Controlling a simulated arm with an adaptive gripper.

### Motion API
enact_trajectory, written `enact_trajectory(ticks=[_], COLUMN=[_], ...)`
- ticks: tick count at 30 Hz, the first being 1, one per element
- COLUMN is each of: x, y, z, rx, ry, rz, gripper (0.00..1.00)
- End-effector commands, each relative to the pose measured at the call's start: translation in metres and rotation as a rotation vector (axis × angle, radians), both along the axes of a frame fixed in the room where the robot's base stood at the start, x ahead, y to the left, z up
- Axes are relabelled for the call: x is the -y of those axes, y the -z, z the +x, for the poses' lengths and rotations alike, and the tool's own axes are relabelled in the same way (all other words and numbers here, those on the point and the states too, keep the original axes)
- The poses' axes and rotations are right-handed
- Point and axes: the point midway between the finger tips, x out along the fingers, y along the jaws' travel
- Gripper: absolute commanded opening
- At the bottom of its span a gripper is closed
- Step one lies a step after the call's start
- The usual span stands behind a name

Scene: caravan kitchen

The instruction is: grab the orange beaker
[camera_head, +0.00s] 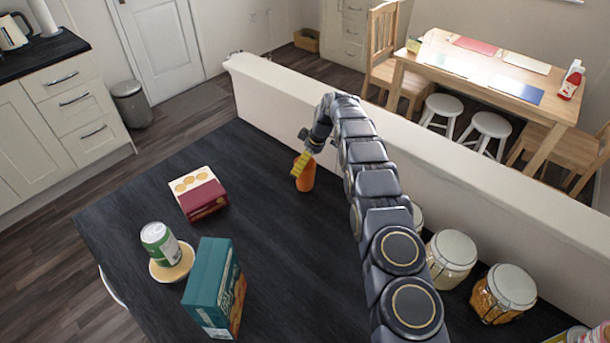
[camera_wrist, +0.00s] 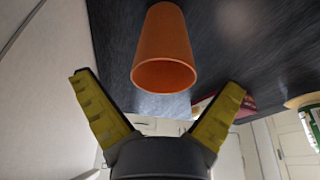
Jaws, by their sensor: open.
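The orange beaker (camera_head: 306,176) stands on the dark worktop (camera_head: 270,250), near the low white wall. My gripper (camera_head: 298,164) is at the beaker in the head view, and its yellow finger overlaps the beaker's left upper side there. In the wrist view the beaker (camera_wrist: 163,60) shows with its round end towards the camera, above and between the spread yellow fingers of my gripper (camera_wrist: 160,88). The fingers are open and hold nothing. I cannot tell whether a finger touches the beaker.
A red box (camera_head: 200,195) lies left of the beaker. A green can (camera_head: 160,243) on a small plate and a teal box (camera_head: 214,287) stand nearer the front. Glass jars (camera_head: 451,258) stand right of my arm. The white wall (camera_head: 300,95) runs close behind the beaker.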

Motion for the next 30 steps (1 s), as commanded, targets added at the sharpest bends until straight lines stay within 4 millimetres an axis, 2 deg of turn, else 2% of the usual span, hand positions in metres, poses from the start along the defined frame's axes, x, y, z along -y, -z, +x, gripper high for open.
enact_trajectory(ticks=[3, 7, 15, 17, 18, 19, 20, 23, 30], x=[-0.007, -0.009, -0.01, -0.01, -0.01, -0.01, -0.01, -0.01, -0.01], y=[0.019, 0.033, 0.035, 0.035, 0.035, 0.035, 0.035, 0.035, 0.035], z=[-0.002, 0.001, 0.002, 0.002, 0.002, 0.002, 0.002, 0.002, 0.002], rx=[-0.001, 0.0, 0.001, 0.001, 0.001, 0.001, 0.001, 0.0, 0.0], ry=[-0.001, 0.0, 0.0, 0.0, 0.0, 0.0, 0.0, 0.0, 0.001], rz=[0.0, 0.0, 0.0, 0.0, 0.0, 0.0, -0.001, 0.0, 0.0], gripper=[0.98, 0.98, 0.98, 0.72, 0.56, 0.47, 0.42, 0.34, 0.32])
